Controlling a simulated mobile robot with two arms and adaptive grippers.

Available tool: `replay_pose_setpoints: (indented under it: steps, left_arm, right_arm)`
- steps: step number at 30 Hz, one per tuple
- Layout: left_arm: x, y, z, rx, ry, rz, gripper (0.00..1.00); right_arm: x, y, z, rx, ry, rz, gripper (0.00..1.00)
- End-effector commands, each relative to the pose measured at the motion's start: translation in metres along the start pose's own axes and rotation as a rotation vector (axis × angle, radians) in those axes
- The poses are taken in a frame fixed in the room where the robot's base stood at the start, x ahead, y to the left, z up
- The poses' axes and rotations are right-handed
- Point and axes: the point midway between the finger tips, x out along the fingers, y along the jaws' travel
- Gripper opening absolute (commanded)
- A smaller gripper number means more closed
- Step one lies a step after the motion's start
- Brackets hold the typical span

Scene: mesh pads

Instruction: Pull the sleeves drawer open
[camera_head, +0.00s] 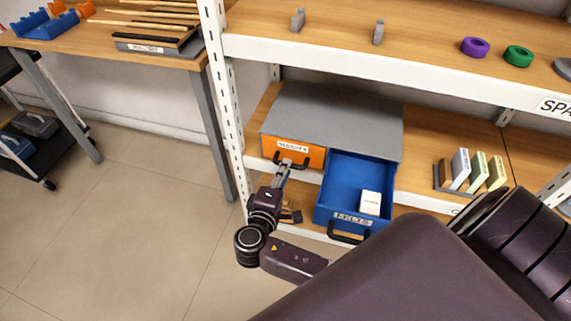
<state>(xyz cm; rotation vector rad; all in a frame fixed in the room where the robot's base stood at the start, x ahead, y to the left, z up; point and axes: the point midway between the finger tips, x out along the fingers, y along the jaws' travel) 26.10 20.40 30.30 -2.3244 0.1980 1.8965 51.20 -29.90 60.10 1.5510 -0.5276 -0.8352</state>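The sleeves drawer (312,155) has an orange front with a white label and a black handle (297,164). It sits shut in the left half of a grey cabinet (335,108) on the middle shelf. My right gripper (283,168) is at the left part of this handle, its fingers pointing up at the drawer front. The fingers overlap the handle in the picture; I cannot tell whether they grip it or only touch it. My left gripper is not in view.
A blue drawer (338,187) beside it stands pulled out, with a white box (370,202) inside and a black handle (348,236). A rack of upright pads (470,172) stands on the shelf to the right. A wooden table (90,38) is at the left. The floor (130,220) there is clear.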

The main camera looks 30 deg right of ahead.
Motion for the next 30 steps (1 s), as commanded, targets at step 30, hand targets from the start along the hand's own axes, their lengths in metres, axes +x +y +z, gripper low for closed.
replay_pose_setpoints:
  steps: [30]
  left_arm:
    - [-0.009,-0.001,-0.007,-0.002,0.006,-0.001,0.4]
  right_arm:
    - [0.033,-0.001,0.0,0.0,0.0,-0.003,0.0]
